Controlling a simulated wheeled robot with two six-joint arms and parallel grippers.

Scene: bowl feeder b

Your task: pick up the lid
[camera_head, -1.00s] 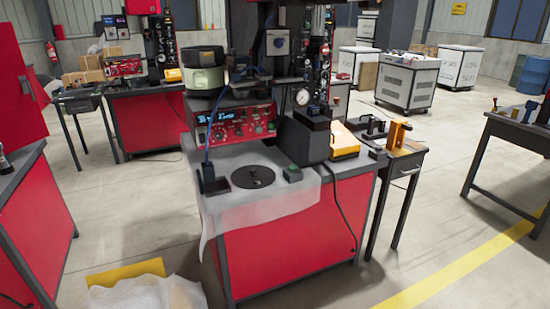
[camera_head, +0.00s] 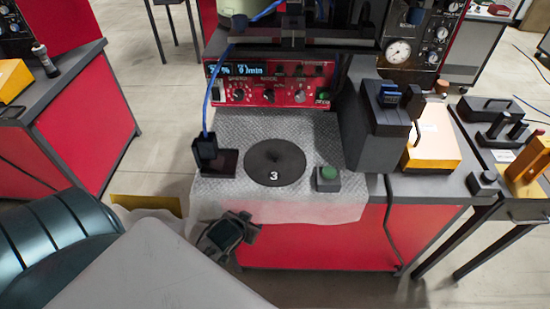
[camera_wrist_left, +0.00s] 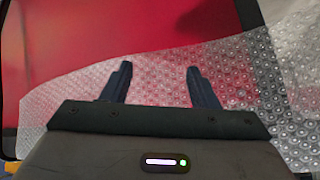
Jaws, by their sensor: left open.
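The lid (camera_head: 275,157) looks like a dark round disc marked with a white 3. It lies flat on the bubble-wrap-covered bench top in the head view, with a small dark spot at its middle. My left gripper (camera_head: 228,232) is in front of the bench's near edge, below and left of the lid, apart from it. In the left wrist view the two fingers (camera_wrist_left: 158,68) stand apart with nothing between them. That view shows the red bench front and hanging bubble wrap, not the lid. My right gripper is in neither view.
Left of the lid stands a black block (camera_head: 205,152) with a blue cable; right is a green button box (camera_head: 327,178). Behind is a red control panel (camera_head: 270,85). A dark block (camera_head: 375,115) and an orange-and-white box (camera_head: 432,138) stand further right. Bubble wrap (camera_head: 290,208) drapes over the front edge.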

